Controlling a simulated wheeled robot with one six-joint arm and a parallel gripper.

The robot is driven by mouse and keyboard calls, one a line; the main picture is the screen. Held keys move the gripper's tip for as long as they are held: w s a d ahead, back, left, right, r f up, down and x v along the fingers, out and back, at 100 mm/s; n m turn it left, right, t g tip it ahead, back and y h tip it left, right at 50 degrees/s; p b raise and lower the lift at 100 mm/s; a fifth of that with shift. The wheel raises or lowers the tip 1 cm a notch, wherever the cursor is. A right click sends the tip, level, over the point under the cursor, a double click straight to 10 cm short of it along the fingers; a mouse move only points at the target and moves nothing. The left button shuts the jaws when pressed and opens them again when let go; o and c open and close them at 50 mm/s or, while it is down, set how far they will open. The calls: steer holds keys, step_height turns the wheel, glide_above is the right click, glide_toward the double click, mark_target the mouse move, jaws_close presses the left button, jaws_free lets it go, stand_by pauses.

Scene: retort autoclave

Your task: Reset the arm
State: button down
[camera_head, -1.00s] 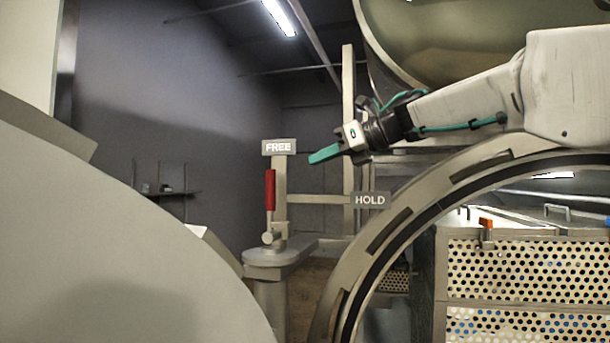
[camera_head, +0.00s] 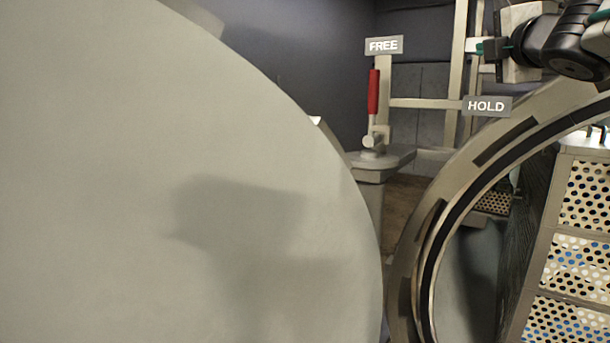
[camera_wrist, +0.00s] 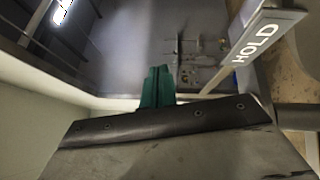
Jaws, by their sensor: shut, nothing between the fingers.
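My gripper (camera_head: 488,46) shows at the upper right of the head view, folded close to my arm, with its teal fingers partly seen above the HOLD sign (camera_head: 487,106). In the wrist view the teal fingers (camera_wrist: 158,87) are together and empty, and the HOLD sign (camera_wrist: 262,42) is to their right. The red-handled lever (camera_head: 373,92) stands upright on its post, just below the FREE sign (camera_head: 384,45). My gripper is apart from the lever, to its right in the head view.
A large grey round door (camera_head: 250,150) fills the left of the head view. The round vessel rim (camera_head: 430,220) curves at the right, around perforated crates (camera_head: 575,265). A metal frame (camera_head: 457,70) stands behind the signs. A narrow gap lies between door and rim.

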steer(key=s+d+f+m+g+h, duration=0.1)
steer(key=s+f+m+g+h, duration=0.1)
steer(key=s+f+m+g, duration=0.65)
steer(key=s+d+f+m+g+h, duration=0.15)
steer(key=s+f+m, duration=0.35)
steer(key=f, duration=0.9)
steer(key=s+a+f+m+g+y, duration=0.2)
steer(key=s+a+f+m+g, duration=0.1)
steer(key=s+f, duration=0.5)
steer(key=s+a+f+m+g+y, duration=0.2)
steer(key=s+a+f+m+g, duration=0.1)
steer(key=s+a+f, duration=0.3)
steer(key=s+f+g, duration=0.1)
steer(key=s+f, duration=0.1)
steer(key=s, duration=0.1)
steer(key=shift+s+f+g, duration=0.25)
steer(key=shift+s+g, duration=0.05)
steer(key=shift+s, duration=0.05)
steer(key=shift+m, duration=0.25)
